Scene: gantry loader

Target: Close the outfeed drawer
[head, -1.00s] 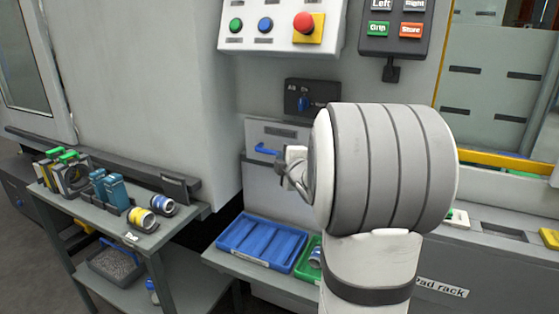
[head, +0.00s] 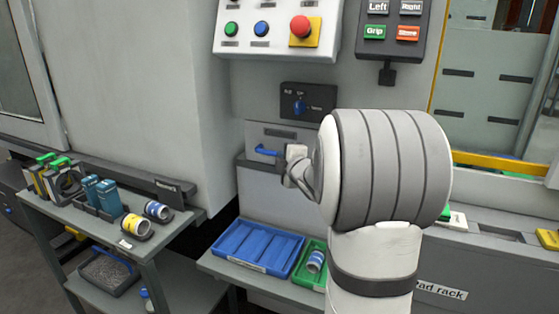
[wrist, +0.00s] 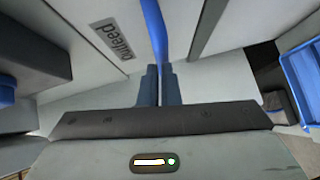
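The outfeed drawer (head: 272,133) is a grey front with a blue bar handle, set in the machine face below a dark switch box. Its right part is hidden behind my arm in the head view. The wrist view shows its "Outfeed" label (wrist: 109,38) and the blue handle (wrist: 153,28) running down to my fingers. My gripper (wrist: 159,72) has its two dark fingers close together around the handle's near end. In the head view my wrist is at the right end of the handle (head: 266,151).
A blue tray (head: 258,247) and a green tray (head: 308,268) holding a can sit on a shelf below. A side table (head: 110,222) with cans and tools stands left. A button panel (head: 275,30) and switch box (head: 308,101) are above the drawer.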

